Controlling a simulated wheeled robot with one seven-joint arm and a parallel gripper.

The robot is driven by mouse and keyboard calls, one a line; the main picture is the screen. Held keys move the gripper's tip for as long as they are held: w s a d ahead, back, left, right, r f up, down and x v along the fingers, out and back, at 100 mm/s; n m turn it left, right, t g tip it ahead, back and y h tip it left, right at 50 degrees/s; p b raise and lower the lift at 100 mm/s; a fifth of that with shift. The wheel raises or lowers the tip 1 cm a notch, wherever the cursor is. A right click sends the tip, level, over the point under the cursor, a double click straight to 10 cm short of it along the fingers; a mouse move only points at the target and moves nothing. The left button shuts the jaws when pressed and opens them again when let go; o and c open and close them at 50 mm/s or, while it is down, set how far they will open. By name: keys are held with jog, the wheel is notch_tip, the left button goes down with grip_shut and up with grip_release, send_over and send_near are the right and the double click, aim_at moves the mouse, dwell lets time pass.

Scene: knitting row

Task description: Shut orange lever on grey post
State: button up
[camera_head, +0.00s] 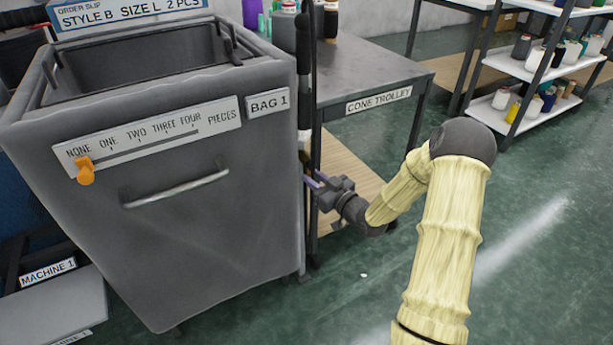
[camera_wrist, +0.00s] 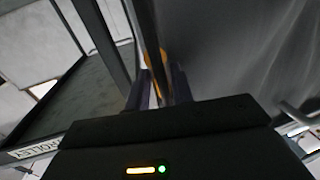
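A narrow dark grey post (camera_head: 314,110) stands between the grey bag bin and the cone trolley. It also crosses the upper middle of the wrist view (camera_wrist: 150,30). An orange lever (camera_wrist: 153,75) shows beside the post in the wrist view, just beyond and between my fingertips; its lower part and hinge are hidden. In the head view the lever is mostly hidden, so its angle cannot be read. My gripper (camera_head: 313,181) is level with the post's lower half, close to it. Its two fingers (camera_wrist: 160,88) stand apart with a gap; contact with the lever is unclear.
The bag bin (camera_head: 215,235) stands close left of my gripper, with a pull handle (camera_head: 176,189) and an orange slider (camera_head: 86,171) at NONE. The cone trolley (camera_head: 385,80) stands close behind. A shelf (camera_head: 530,70) of cones is far right. Floor at right is clear.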

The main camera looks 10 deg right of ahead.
jog(key=shift+x, duration=1.65)
grip_shut()
